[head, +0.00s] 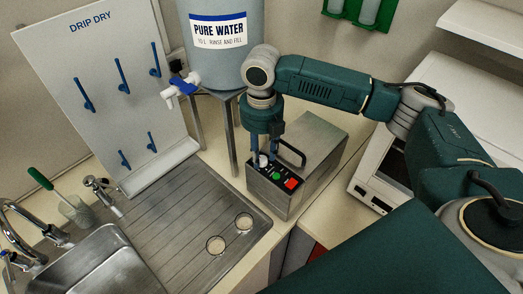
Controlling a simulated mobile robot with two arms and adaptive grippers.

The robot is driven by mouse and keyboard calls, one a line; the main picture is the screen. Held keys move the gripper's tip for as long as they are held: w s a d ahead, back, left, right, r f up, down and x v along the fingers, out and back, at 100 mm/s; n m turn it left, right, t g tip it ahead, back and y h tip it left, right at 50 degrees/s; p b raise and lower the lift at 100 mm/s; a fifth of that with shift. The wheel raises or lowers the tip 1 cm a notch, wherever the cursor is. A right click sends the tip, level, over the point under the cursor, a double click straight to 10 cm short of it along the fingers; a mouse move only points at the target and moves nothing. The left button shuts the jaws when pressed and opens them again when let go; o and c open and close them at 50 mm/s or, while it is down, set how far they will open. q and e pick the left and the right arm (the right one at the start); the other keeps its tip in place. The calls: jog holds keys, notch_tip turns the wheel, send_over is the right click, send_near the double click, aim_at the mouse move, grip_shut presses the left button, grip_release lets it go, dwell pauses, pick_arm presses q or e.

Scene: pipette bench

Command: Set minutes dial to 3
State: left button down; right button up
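On the panel are a pale round dial (263,161), a green button (277,175) and a red button (291,183). My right gripper (264,156) points down at the dial from above. Its fingers are on either side of the dial; whether they touch it I cannot tell. The dial's markings are too small to read and partly hidden. My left gripper is not in view.
A black handle (291,152) rises from the box close to my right gripper. A pure water tank (216,62) on a metal stand is behind it. A steel sink (95,268) and drainer (165,218) lie left. A white appliance (375,180) stands right.

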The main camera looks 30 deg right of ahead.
jog(key=shift+s+f, duration=0.1)
jog(key=shift+f, duration=0.25)
jog(key=c, duration=0.6)
grip_shut()
jog(key=shift+m, duration=0.7)
jog(key=m, duration=0.4)
jog(key=shift+m, duration=0.4)
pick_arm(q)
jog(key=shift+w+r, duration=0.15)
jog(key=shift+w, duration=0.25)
pick_arm(e)
jog(key=shift+r+m, duration=0.1)
jog(key=shift+m, duration=1.4)
